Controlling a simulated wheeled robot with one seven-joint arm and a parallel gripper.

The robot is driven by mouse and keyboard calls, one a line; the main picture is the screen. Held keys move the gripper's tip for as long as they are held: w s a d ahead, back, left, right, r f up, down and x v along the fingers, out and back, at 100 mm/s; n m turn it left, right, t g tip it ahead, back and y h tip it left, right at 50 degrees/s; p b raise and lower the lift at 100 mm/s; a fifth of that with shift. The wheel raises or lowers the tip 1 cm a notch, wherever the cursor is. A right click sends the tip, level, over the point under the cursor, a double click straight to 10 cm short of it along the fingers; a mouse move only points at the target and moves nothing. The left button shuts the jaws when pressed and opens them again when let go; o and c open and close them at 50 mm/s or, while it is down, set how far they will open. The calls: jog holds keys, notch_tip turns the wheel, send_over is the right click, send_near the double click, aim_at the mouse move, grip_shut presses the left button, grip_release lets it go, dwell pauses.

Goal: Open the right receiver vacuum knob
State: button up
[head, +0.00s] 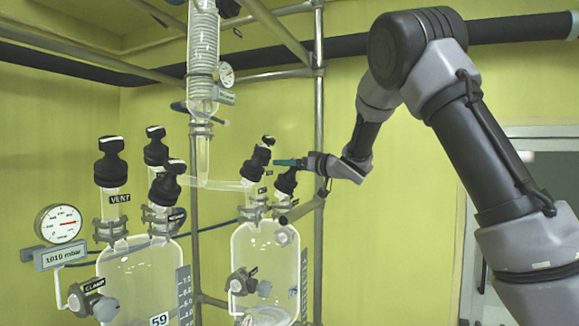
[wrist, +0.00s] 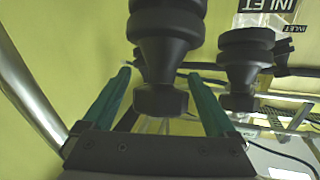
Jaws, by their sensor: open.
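The right receiver (head: 265,262) is a clear glass vessel with two black knobs on top. The left knob (head: 257,160) is slightly higher; the right knob (head: 286,181) is lower. Their small labels are unreadable in the head view. My gripper (head: 280,162) reaches in from the right at knob height, its teal fingers pointing left. In the wrist view my gripper (wrist: 156,76) is open, with one finger on each side of a black knob (wrist: 165,50); I see no clear grip on it. A second black knob (wrist: 246,65) is to the right, near INLET labels. Which knob is vacuum cannot be told.
A larger reactor vessel (head: 145,282) with several black knobs stands left, beside a pressure gauge (head: 60,224). A coiled condenser (head: 203,50) rises between the vessels. A metal post (head: 318,110) stands close to my wrist; a metal pole (wrist: 28,85) shows in the wrist view.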

jog(key=c, duration=1.4)
jog(key=shift+d+n+g+y, duration=0.1)
jog(key=shift+n+g+y, duration=0.3)
jog(key=shift+n, duration=0.2)
jog(key=n+g+y, duration=0.1)
jog(key=n+g, duration=0.1)
jog(key=n+g+y, duration=0.1)
jog(key=n, duration=0.1)
jog(key=shift+s+g, duration=0.2)
jog(key=shift+g, duration=0.2)
jog(key=n+g, duration=0.5)
jog(key=s+n+g, duration=0.1)
jog(key=n+g, duration=0.1)
jog(key=shift+s+a+n+y, duration=0.1)
jog(key=shift+a+n+y, duration=0.15)
jog(key=shift+n+y, duration=0.05)
jog(key=n+g, duration=0.1)
jog(key=n+g+h, duration=0.1)
jog(key=n+g, duration=0.1)
jog(key=s+n+g+h, duration=0.1)
jog(key=n+g, duration=0.1)
jog(key=shift+f, duration=0.2)
jog(key=shift+s+d+f+n+g+h, duration=0.1)
jog(key=shift+s+d+n+g+h, duration=0.05)
jog(key=shift+n+g+h, duration=0.85)
jog(key=shift+s+d+f+n+g+h, duration=0.1)
jog(key=shift+n+g+h, duration=0.65)
jog(key=shift+n, duration=0.45)
jog(key=shift+h, duration=0.25)
